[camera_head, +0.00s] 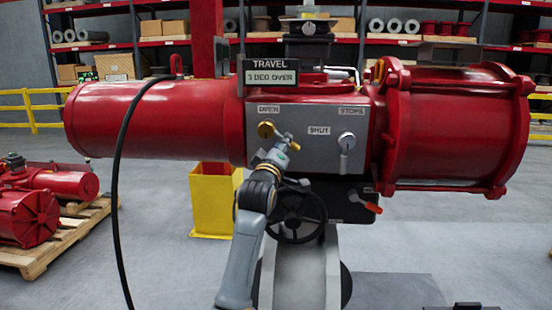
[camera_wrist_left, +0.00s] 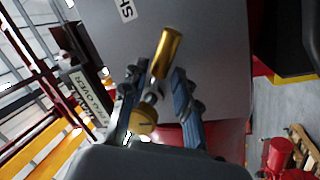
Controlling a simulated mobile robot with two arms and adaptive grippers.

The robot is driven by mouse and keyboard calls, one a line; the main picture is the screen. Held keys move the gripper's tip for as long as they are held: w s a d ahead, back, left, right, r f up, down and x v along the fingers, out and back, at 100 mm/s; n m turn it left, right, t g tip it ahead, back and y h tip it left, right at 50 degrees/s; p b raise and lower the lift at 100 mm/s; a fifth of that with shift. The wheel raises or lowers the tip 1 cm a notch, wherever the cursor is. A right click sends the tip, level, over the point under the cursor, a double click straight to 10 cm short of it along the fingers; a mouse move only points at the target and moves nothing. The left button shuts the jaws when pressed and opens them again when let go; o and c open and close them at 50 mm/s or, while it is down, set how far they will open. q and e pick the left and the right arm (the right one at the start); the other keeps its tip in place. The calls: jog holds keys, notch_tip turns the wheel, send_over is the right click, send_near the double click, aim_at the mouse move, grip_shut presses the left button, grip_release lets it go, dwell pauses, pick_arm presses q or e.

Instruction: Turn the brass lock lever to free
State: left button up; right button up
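The brass lock lever (camera_head: 266,129) is on the left of the grey panel (camera_head: 310,155) on the red valve actuator (camera_head: 160,118). The fingers of the left gripper (camera_wrist_left: 157,75) are spread on either side of the lever, with a gap visible. Contact cannot be told. My right gripper is not in view.
A silver lever (camera_head: 347,141) is on the panel's right, beside a "SHUT" label. Below are a black handwheel (camera_head: 297,213) and an orange-ended handle (camera_head: 366,203). A "3 DEG OVER" travel sign (camera_head: 270,77) stands above. A black cable (camera_head: 117,180) hangs at left.

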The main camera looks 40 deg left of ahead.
pick_arm(q)
jog(key=v, duration=1)
jog(key=shift+s, duration=0.25)
jog(key=shift+d+f, duration=0.15)
